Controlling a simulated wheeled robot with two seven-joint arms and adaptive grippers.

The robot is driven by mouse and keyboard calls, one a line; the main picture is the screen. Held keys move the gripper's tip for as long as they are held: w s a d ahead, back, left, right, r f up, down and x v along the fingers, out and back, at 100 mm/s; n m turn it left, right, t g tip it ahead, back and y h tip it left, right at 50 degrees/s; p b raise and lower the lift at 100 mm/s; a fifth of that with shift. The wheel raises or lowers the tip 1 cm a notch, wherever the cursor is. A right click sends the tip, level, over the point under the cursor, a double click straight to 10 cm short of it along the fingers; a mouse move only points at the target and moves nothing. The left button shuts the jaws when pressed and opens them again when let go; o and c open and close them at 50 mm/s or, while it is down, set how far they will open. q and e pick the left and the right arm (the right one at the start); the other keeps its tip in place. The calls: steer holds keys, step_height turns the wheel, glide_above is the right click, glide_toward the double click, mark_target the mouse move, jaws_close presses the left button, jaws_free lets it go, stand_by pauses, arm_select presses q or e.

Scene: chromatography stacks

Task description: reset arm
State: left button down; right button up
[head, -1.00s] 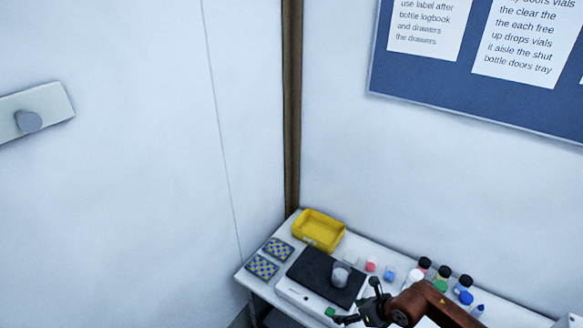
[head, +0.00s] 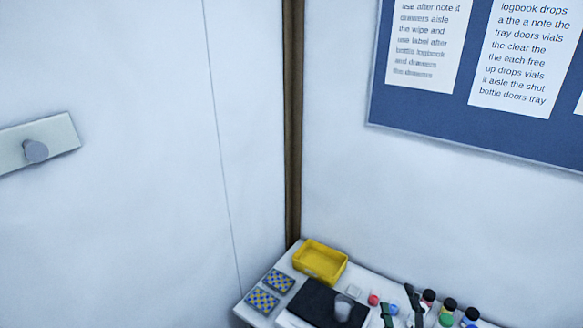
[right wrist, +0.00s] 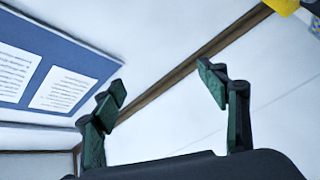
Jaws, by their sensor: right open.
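My right gripper (head: 402,308) shows at the bottom edge of the head view, in front of the bench and close to the bottles. In the right wrist view my right gripper (right wrist: 163,90) has its two green and black fingers spread wide with nothing between them. Beyond the fingers are the white wall and a brown corner post. My left gripper is in neither view.
A bench (head: 252,310) in the corner holds a yellow tray (head: 320,262), two blue and yellow patterned pads (head: 262,300), a black-topped device (head: 318,305) with a small container (head: 344,306) on it, and several bottles (head: 447,310). A blue notice board (head: 430,118) hangs above.

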steer(key=s+d+f+m+g+h, duration=0.2)
steer(key=s+d+f+m+g, duration=0.3)
steer(key=f, duration=0.4)
steer(key=s+d+f+m+g+h, duration=0.2)
steer(key=s+d+f+m+g, duration=0.25)
steer(key=s+f, duration=0.4)
steer(key=s+a+f+m+g+y, duration=0.35)
steer(key=s+f+g, duration=0.25)
steer(key=s+f, duration=0.8)
step_height(320, 180, down, 31)
steer(key=s+a+n+g+b, duration=0.1)
steer(key=s+b, duration=0.1)
steer(key=b, duration=0.2)
steer(key=s+f+n+g+b, duration=0.1)
steer(key=s+f+b, duration=0.2)
steer(key=s+f, duration=1.6)
step_height(320, 180, down, 3)
steer(key=shift+a+f+y, duration=0.2)
steer(key=shift+y, duration=0.15)
steer(key=shift+s+g, duration=0.1)
steer(key=shift+g, duration=0.15)
